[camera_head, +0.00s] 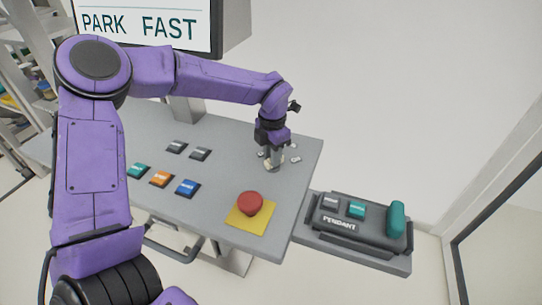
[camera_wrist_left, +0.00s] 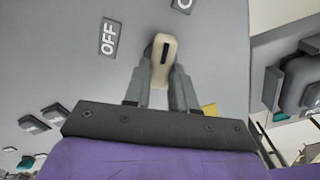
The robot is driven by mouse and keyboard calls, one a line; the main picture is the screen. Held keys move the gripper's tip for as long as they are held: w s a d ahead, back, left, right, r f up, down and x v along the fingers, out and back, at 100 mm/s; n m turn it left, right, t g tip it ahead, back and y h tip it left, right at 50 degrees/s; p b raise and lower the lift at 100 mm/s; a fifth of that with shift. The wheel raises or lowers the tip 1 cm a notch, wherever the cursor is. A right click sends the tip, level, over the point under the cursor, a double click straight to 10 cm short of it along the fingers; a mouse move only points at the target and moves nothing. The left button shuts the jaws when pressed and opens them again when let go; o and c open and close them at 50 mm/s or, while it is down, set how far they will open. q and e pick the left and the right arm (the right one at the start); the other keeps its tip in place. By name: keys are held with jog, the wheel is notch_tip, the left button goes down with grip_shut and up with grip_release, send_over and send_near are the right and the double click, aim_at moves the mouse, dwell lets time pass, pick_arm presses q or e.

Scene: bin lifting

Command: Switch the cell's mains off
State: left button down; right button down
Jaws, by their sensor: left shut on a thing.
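The mains switch is a beige rotary knob (camera_wrist_left: 163,72) with a black line on its top. In the wrist view the line points up and slightly right, towards a partly cut-off label (camera_wrist_left: 184,4). An OFF label (camera_wrist_left: 110,38) is to the knob's left. My left gripper (camera_wrist_left: 160,88) is shut on the knob, one finger on each side. In the head view my left gripper (camera_head: 272,153) is over the far right part of the grey console (camera_head: 225,150), and the knob shows below it. My right gripper is not in view.
A red mushroom button (camera_head: 250,203) on a yellow plate is nearer on the console. Teal (camera_head: 138,170), orange (camera_head: 161,178) and blue (camera_head: 187,187) buttons lie to the left. A pendant (camera_head: 355,222) sits on a side shelf at right. A screen (camera_head: 145,22) reads PARK FAST.

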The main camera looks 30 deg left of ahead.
pick_arm(q)
jog(key=n+b, duration=0.1)
jog(key=n, duration=0.1)
jog(key=n+b, duration=0.1)
jog(key=n, duration=0.1)
jog(key=shift+f+n+b, duration=0.2)
jog(key=shift+n+b, duration=0.1)
jog(key=n+b, duration=0.2)
jog(key=n, duration=0.1)
jog(key=shift+n+b, duration=0.3)
jog(key=n+b, duration=0.3)
jog(key=n, duration=0.1)
jog(key=shift+w+d+b, duration=0.1)
jog(key=shift+b, duration=0.25)
jog(key=shift+r+n+b, duration=0.15)
jog(key=shift+n+b, duration=1.2)
jog(key=shift+n, duration=0.45)
jog(key=shift+r, duration=0.1)
